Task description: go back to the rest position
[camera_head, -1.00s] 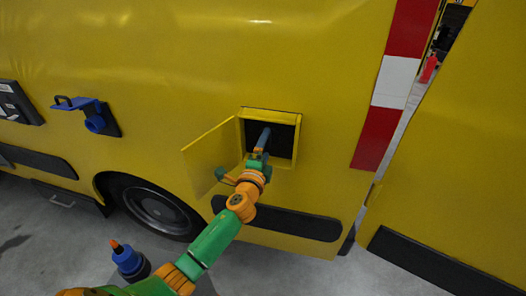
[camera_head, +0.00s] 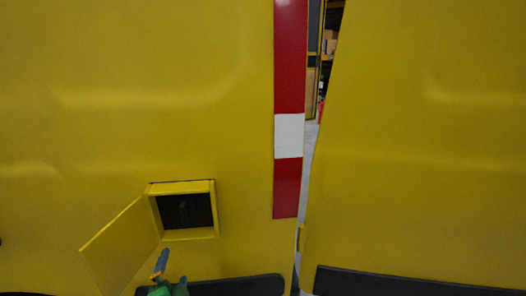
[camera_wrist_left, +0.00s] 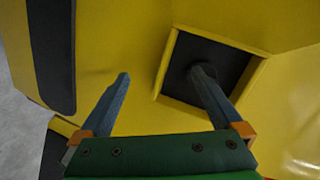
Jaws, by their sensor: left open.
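My left gripper (camera_head: 163,268) shows at the bottom of the head view, just below the open hatch. It is open. One fingertip overlaps the dark recess in that view. My right gripper is not in view.
A square dark recess (camera_head: 186,211) in the yellow vehicle side has its yellow door (camera_head: 122,248) swung open to the left. The recess also shows in the left wrist view (camera_wrist_left: 187,82). A red-and-white strip (camera_head: 289,135) runs beside a narrow gap at right.

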